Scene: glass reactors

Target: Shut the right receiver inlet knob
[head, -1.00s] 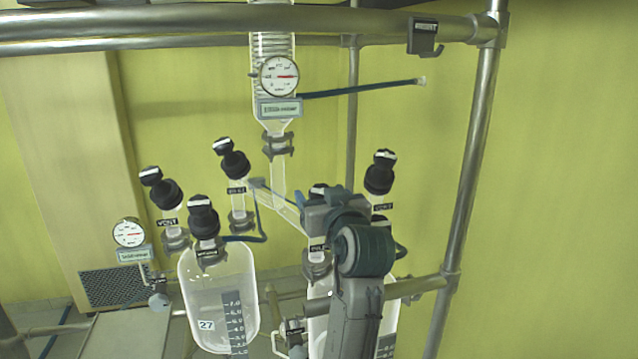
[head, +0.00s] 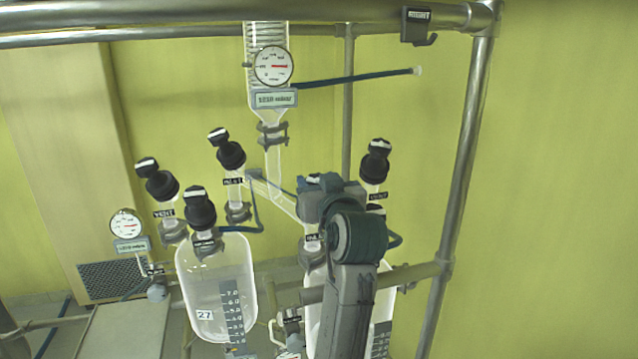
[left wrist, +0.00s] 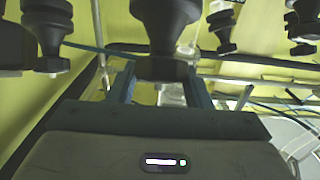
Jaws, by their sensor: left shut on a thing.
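The right receiver (head: 384,298) is a clear vessel at lower centre right in the head view, partly hidden behind my left arm. Its inlet tag (head: 313,238) shows just below my left gripper (head: 318,200). The black inlet knob (head: 314,178) is mostly covered by the gripper; only a bit of its top shows. In the left wrist view, my left gripper (left wrist: 165,88) is shut on this dark knob (left wrist: 165,62), with one blue finger on each side. How far the knob is turned cannot be told. My right gripper is not in view.
Another black knob (head: 375,162) stands close right of the gripper. The left receiver (head: 217,290) and its black knobs (head: 200,208) stand to the left. A glass column with a gauge (head: 273,66) hangs above. A steel post (head: 466,160) rises at right.

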